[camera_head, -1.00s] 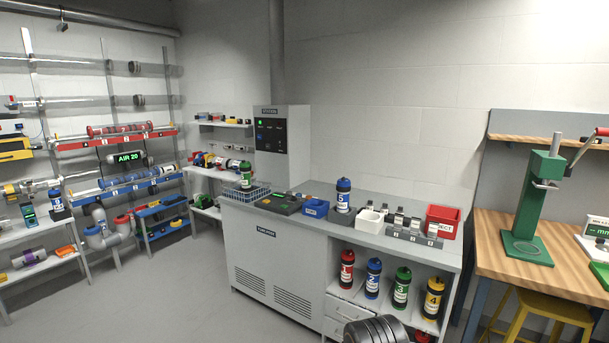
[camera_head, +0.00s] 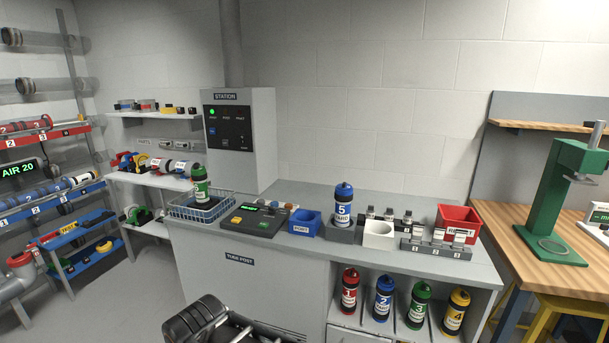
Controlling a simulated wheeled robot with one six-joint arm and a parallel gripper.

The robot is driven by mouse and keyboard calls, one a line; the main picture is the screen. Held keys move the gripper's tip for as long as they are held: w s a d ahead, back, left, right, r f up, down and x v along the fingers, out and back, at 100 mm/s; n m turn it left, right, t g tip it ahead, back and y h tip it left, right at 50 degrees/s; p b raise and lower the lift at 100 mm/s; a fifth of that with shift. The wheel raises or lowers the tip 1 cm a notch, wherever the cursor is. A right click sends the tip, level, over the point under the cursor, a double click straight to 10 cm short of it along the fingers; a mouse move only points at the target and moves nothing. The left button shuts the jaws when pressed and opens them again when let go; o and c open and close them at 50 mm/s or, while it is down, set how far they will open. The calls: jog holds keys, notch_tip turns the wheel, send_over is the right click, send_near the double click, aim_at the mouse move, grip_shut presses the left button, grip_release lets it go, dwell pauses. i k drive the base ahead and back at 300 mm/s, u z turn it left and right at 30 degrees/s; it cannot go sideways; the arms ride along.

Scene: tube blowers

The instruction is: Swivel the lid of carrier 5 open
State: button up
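Carrier 5 (camera_head: 342,214) is a dark blue canister with a white label bearing a 5. It stands upright in a grey holder (camera_head: 341,234) on the counter. Its blue lid (camera_head: 344,190) sits on top and looks closed. My gripper's fingers are not in view. Only a dark ribbed part, apparently of my own arm, shows at the bottom edge, well in front of the counter and apart from the carrier.
A red reject bin (camera_head: 460,221) is further right. A green carrier (camera_head: 199,190) stands in a wire basket (camera_head: 181,207). Several carriers stand on the shelf below.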

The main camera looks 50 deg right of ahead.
aim_at(344, 187)
jog(key=z, duration=0.2)
jog(key=i, duration=1)
jog(key=z, duration=1.3)
jog(key=i, duration=0.75)
jog(key=z, duration=0.95)
jog(key=i, duration=0.2)
jog(key=z, duration=0.25)
